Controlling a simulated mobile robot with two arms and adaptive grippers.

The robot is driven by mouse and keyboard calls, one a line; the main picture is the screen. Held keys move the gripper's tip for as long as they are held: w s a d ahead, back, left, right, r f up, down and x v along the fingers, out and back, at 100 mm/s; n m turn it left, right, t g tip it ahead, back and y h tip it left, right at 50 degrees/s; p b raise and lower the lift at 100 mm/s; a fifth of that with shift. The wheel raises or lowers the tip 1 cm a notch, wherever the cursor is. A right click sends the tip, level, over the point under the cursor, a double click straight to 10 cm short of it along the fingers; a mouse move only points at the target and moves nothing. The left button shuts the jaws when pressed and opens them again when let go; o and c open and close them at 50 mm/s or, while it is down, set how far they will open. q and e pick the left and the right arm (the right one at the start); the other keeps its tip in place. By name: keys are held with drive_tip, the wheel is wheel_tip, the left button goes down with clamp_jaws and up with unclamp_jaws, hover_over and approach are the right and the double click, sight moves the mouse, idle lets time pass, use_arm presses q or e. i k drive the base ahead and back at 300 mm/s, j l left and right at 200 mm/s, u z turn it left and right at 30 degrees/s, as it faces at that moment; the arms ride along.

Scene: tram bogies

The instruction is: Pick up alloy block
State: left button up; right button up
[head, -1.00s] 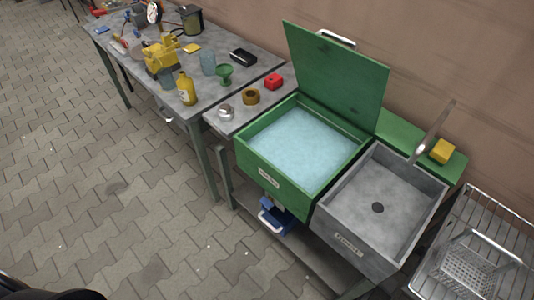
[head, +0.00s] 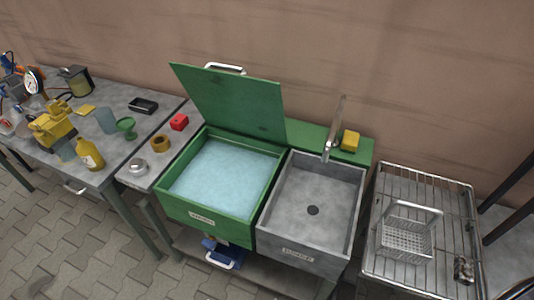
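No thing is clearly marked as the alloy block. A small, dark grey metallic piece (head: 464,270) lies at the front right of the wire rack; it may be the block, but it is too small to tell. A silver round part (head: 138,168) sits on the small side table left of the green washer. Neither of my grippers is in view.
The green washer (head: 180,212) stands with its lid (head: 235,103) up and bluish liquid inside. A grey sink (head: 335,210) is empty. The wire rack (head: 400,180) holds a mesh basket (head: 406,240). The workbench (head: 120,95) at left is cluttered with bottles and tools.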

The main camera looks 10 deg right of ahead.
sight(463, 271)
drive_tip(key=z, duration=2.4)
drive_tip(key=i+l+u, duration=0.1)
drive_tip(key=l, duration=0.3)
